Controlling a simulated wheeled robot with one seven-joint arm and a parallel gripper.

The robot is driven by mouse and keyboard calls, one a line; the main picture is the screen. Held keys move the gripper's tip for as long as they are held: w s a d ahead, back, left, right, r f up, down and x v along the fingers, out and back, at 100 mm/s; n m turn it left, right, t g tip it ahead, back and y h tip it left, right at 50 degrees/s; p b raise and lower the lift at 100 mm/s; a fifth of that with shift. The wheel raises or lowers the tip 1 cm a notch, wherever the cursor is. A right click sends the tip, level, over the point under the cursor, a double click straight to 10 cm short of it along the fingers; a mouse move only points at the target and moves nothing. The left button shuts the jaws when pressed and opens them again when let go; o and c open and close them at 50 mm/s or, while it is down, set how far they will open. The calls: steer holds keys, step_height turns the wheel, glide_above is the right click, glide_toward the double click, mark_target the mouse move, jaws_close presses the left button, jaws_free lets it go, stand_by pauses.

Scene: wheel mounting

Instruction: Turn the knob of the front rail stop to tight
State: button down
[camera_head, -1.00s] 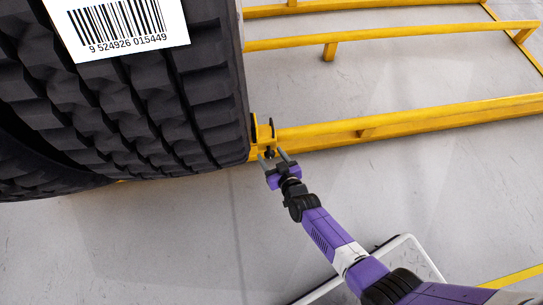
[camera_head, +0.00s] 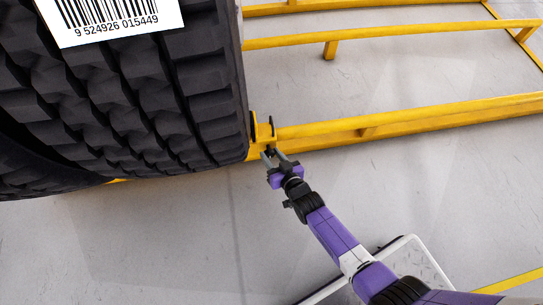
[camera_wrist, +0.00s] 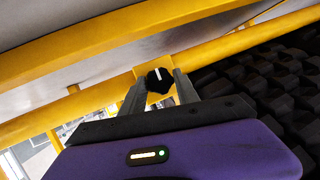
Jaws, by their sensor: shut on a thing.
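The front rail stop (camera_head: 264,133) is a yellow bracket on the yellow rail, right beside the big tyre. Its knob is small and black with a white mark, and in the wrist view the knob (camera_wrist: 159,80) sits between my two grey fingertips. The white mark points nearly straight up in that view. My gripper (camera_head: 272,157) reaches the stop from the front, and it also shows in the wrist view (camera_wrist: 160,86). Its fingers are shut on the knob. In the head view the knob is mostly hidden by the fingers.
A large black tyre (camera_head: 130,90) with a barcode label (camera_head: 108,17) fills the left of the head view, close to my gripper. The yellow rail frame (camera_head: 400,120) runs to the right. The grey floor (camera_head: 150,240) in front is clear.

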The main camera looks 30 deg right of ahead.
steer(key=shift+a, duration=0.1)
steer(key=c, duration=0.9)
jaws_free()
steer(key=shift+s, duration=0.1)
steer(key=p+v, duration=0.4)
steer(key=v, duration=0.3)
steer(key=shift+s+r, duration=0.15)
steer(key=shift+s, duration=0.15)
